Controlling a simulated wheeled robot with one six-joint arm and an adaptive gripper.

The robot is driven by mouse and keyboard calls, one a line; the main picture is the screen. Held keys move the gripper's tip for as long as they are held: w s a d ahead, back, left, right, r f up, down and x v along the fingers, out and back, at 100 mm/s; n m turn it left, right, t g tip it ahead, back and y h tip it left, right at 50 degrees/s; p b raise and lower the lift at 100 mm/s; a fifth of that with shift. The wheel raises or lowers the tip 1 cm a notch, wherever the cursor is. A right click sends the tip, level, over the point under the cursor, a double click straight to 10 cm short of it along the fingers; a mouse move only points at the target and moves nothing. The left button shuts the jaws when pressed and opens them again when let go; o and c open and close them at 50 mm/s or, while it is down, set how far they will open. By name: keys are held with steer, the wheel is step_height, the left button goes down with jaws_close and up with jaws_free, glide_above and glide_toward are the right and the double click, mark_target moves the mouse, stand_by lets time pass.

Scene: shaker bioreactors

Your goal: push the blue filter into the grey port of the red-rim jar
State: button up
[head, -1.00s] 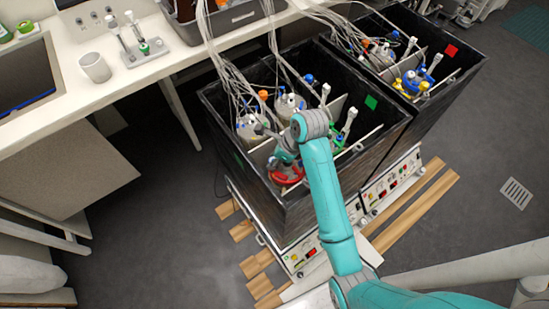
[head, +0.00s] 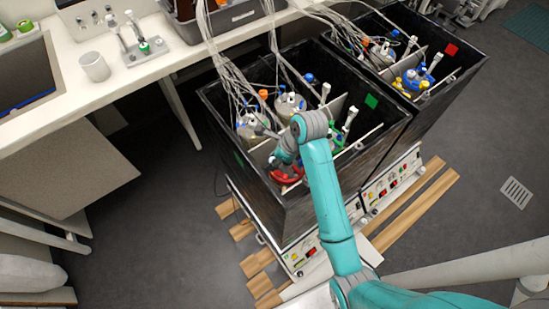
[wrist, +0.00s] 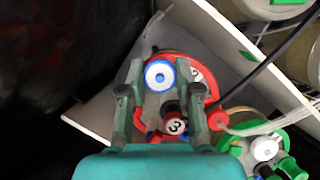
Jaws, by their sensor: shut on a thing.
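The red-rim jar (wrist: 205,77) stands in the left black box, and its red rim also shows in the head view (head: 286,175). Its lid carries a red cap marked 3 (wrist: 175,126). The blue filter (wrist: 160,75), a blue ring with a white centre, is between the fingertips of my gripper (wrist: 160,70), over the lid. My gripper is shut on it. The grey port is not visible; the filter and fingers cover that part of the lid, so I cannot tell how the filter meets it. In the head view my arm hides part of the jar.
A green-rim jar (wrist: 265,147) stands close to the right of the red one. White divider plates (wrist: 92,122) and a dark tube (wrist: 262,68) lie close by. The black box walls (head: 245,165) surround the jars. A second box (head: 440,105) stands to the right.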

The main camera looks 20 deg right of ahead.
mark_target(283, 168)
steer(key=o, duration=0.8)
steer(key=shift+o, duration=0.2)
steer(key=shift+r, duration=0.15)
steer(key=v, duration=0.7)
steer(key=shift+d, duration=0.1)
